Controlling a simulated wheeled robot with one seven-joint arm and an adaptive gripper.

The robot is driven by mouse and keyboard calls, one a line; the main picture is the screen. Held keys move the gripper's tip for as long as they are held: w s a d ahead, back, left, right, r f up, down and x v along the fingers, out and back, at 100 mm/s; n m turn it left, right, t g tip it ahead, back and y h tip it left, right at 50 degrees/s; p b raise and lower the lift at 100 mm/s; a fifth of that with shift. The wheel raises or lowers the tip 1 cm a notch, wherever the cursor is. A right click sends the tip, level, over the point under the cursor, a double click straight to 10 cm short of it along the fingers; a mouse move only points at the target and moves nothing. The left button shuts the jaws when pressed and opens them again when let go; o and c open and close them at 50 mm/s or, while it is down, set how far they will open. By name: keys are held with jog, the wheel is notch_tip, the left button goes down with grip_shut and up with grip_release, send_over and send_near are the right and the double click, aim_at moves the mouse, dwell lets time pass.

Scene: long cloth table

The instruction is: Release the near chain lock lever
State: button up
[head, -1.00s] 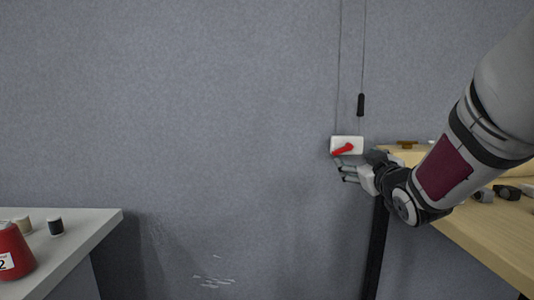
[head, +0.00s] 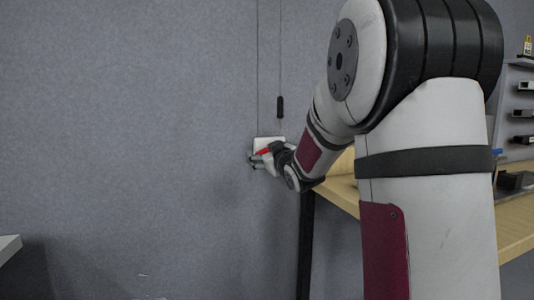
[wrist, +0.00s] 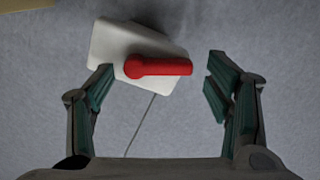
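The chain lock is a white box (head: 268,142) on the grey wall, with a red lever (head: 264,151) on its front. In the wrist view the white box (wrist: 118,48) is tilted and the red lever (wrist: 160,67) points right. My gripper (head: 256,163) is at the box, partly covering it in the head view. In the wrist view my gripper (wrist: 160,85) is open, with its fingers on either side of the lever. A gap shows between the lever's tip and the right finger. I cannot tell whether the left finger touches the box.
Two thin chains run up the wall from the box, one with a black weight (head: 280,107). A wooden table (head: 343,185) stands to the right, partly behind my arm. A shelf unit (head: 518,110) is at far right. A white table corner (head: 9,245) shows at lower left.

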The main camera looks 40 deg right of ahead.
jog(key=c, duration=1.1)
jog(key=shift+r+m+p, duration=0.3)
jog(key=shift+m+p, duration=0.2)
jog(key=shift+m, duration=0.9)
jog(key=o, duration=1.1)
jog(key=shift+o, duration=0.2)
jog(key=shift+s, duration=0.1)
jog(key=v, duration=1.2)
